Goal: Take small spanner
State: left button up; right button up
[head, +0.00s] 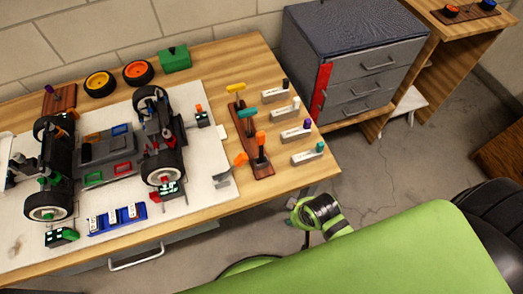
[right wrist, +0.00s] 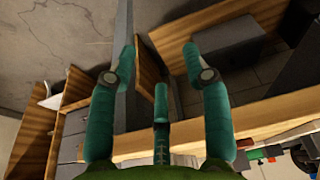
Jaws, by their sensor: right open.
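A dark wooden tool rack (head: 256,168) stands on the right part of the workbench in the head view. It holds upright tools with a yellow handle (head: 236,87), a teal handle (head: 247,112) and orange handles (head: 260,138). Their metal ends are small or hidden, so I cannot tell which one is the small spanner. My right gripper (right wrist: 160,62) shows in the right wrist view with its teal fingers spread and nothing between them. The bench edge and drawer units lie beyond it. My left gripper is not in view.
An RC car (head: 108,150) sits on a white mat (head: 205,128) to the left of the rack. Several pale blocks with coloured knobs (head: 296,131) stand right of the rack. A grey drawer cabinet (head: 345,65) is behind the bench.

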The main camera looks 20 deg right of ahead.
notch_tip(320, 180, up, 10)
jog(key=w+a+n, duration=0.2)
jog(key=w+a+r+n+t+y, duration=0.1)
jog(key=w+a+r+n+y, duration=0.2)
jog(key=w+a+r+n, duration=0.4)
notch_tip(320, 180, up, 11)
jog(key=n+g+h, duration=0.3)
jog(key=n+g, duration=0.1)
jog(key=n, duration=2.1)
send_over(261, 134)
jog(key=shift+s+a+f+p, duration=0.1)
jog(key=shift+s+a+p, duration=0.1)
jog(key=shift+s+p, duration=0.1)
jog(key=shift+d, duration=0.15)
jog(key=shift+f, duration=0.4)
jog(key=f, duration=0.2)
jog(key=f+p, duration=0.1)
jog(key=f, duration=0.1)
jog(key=f+p, duration=0.1)
jog(key=f, duration=0.1)
jog(key=shift+w, duration=0.35)
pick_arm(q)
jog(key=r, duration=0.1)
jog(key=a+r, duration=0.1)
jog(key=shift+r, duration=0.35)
pick_arm(e)
grip_shut()
